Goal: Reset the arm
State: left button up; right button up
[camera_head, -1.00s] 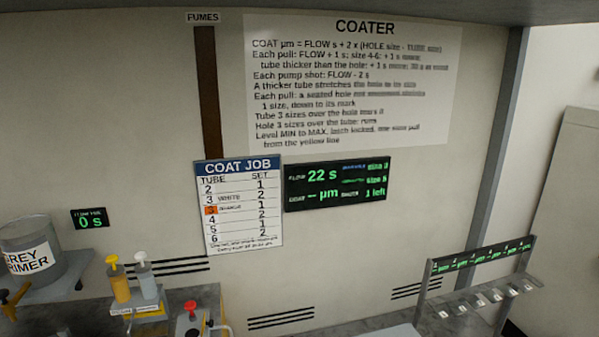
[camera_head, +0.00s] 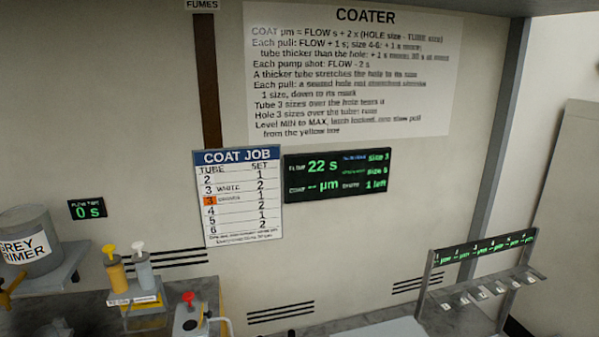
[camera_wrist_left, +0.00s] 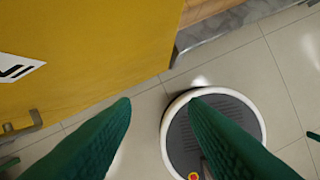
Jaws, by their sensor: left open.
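My left gripper (camera_wrist_left: 160,100) shows in the left wrist view as two green fingers set wide apart. It is open, with nothing between the fingertips. It hangs over the tiled floor, with my own round base below it. Neither gripper is in the head view. My right gripper is not seen in any view.
A grey primer can (camera_head: 27,245) stands on a shelf at the left. Two pump bottles (camera_head: 128,268) and a red-knobbed device (camera_head: 188,318) are beside it. A slotted rack (camera_head: 480,285) stands at the right. A yellow panel (camera_wrist_left: 85,60) is close to the left gripper.

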pick_arm(q)
jog(key=s+f+b, duration=0.2)
jog(key=s+f, duration=0.1)
jog(key=f, duration=0.6)
jog(key=s+f+b, duration=0.1)
jog(key=s+f, duration=0.3)
jog(key=f, duration=0.5)
jog(key=s+a+f+g+b, duration=0.1)
jog(key=s+a+f+b, duration=0.1)
jog(key=s+f, duration=0.9)
jog(key=shift+s+a+f+g+b, duration=0.15)
jog(key=shift+s+a+g+b, duration=0.2)
jog(key=shift+a, duration=0.25)
